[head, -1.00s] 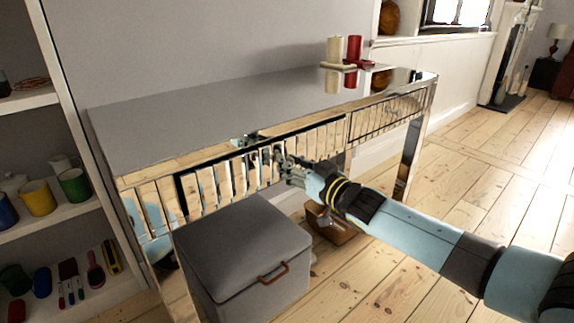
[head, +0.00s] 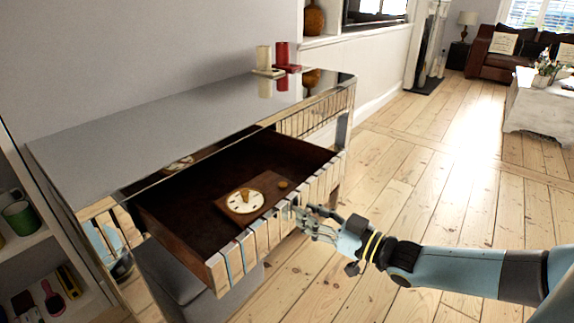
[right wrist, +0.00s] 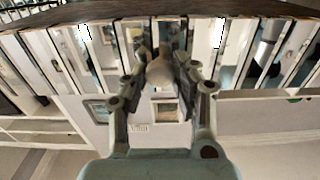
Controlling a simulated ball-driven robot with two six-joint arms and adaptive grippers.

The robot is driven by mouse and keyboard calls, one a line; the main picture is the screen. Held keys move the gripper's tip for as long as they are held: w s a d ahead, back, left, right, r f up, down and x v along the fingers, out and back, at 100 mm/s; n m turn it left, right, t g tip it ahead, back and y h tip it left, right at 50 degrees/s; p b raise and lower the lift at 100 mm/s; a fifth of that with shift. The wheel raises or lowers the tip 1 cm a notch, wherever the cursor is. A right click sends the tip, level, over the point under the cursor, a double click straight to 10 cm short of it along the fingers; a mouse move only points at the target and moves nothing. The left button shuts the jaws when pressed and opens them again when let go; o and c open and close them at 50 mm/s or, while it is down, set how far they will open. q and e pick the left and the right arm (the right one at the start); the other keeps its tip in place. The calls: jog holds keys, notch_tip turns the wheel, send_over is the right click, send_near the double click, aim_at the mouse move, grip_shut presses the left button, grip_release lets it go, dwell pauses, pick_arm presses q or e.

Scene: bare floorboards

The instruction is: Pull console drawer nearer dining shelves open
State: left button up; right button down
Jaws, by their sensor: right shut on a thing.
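The mirrored console (head: 150,140) stands against the wall. Its drawer nearer the shelves (head: 277,232) is pulled well out, showing a dark wooden inside. In it lies a brown board with a pale round dial-like piece (head: 245,201). My right gripper (head: 300,212) is at the slatted mirror front of this drawer. In the right wrist view the fingers (right wrist: 160,70) are shut around a round knob (right wrist: 160,72) on the drawer front. The console's other drawer (head: 315,112) is shut. My left gripper does not show.
Shelves (head: 42,245) with cups and brushes stand at the left. A grey storage box (head: 175,270) sits under the drawer. Candles (head: 281,54) stand on the console's far end. Bare floorboards (head: 440,170) at the right are clear.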

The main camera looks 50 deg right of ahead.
jog(key=shift+s+d+p, duration=0.15)
jog(key=shift+s+p, duration=0.4)
jog(key=shift+s, duration=1.7)
jog(key=c, duration=1)
grip_release()
jog(key=shift+c, duration=0.2)
jog(key=s+d, duration=0.1)
jog(key=s, duration=1.1)
jog(key=shift+w, duration=0.1)
